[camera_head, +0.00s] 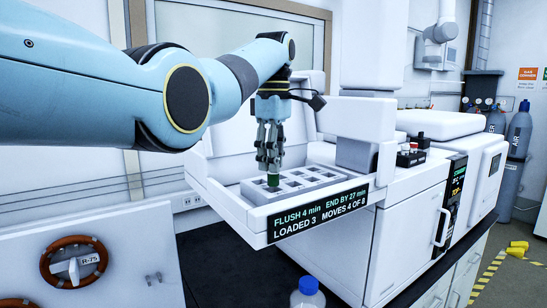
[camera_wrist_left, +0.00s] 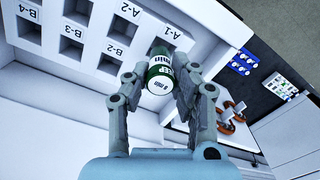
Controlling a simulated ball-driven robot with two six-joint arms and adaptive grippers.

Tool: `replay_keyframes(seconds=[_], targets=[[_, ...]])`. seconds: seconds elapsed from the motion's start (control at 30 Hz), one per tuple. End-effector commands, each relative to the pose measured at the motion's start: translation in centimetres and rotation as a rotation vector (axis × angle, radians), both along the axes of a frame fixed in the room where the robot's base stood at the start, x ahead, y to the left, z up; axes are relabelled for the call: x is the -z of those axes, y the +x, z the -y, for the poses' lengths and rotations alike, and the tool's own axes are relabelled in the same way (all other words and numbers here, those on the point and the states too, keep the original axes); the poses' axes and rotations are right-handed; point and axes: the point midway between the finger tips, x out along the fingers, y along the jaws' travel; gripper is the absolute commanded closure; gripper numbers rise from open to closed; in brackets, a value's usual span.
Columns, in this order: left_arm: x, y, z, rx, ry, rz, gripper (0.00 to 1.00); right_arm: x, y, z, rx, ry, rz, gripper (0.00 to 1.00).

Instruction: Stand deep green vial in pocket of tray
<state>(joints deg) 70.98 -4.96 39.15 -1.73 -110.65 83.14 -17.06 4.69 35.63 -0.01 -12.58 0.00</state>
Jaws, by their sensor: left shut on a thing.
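The deep green vial, a white cylinder with green bands and lettering, shows in the left wrist view (camera_wrist_left: 160,72) and as a small green end in the head view (camera_head: 273,181). My left gripper (camera_head: 270,165) is shut on it, one finger on each side. The vial is over the near left end of the white tray (camera_head: 318,181). In the left wrist view it is beside the A-1 label and hides the pocket there. I cannot tell whether its lower end is inside the pocket. My right gripper is not in view.
The tray sits in a white instrument shelf with raised walls and a front display (camera_head: 318,212). A blue-capped bottle (camera_head: 308,289) stands below, at the front. A wall rises behind the tray.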

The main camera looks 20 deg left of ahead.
Motion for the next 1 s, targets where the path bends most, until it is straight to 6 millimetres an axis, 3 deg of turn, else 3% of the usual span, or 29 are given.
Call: replay_keyframes(seconds=[0.53, 1.0], targets=[[0.0, -0.1, 0.0, 0.0, 0.0, -0.001, 1.0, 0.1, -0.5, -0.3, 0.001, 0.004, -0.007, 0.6], [1.7, -0.1, 0.0, 0.0, 0.0, -0.001, 1.0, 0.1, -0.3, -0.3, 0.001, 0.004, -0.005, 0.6]])
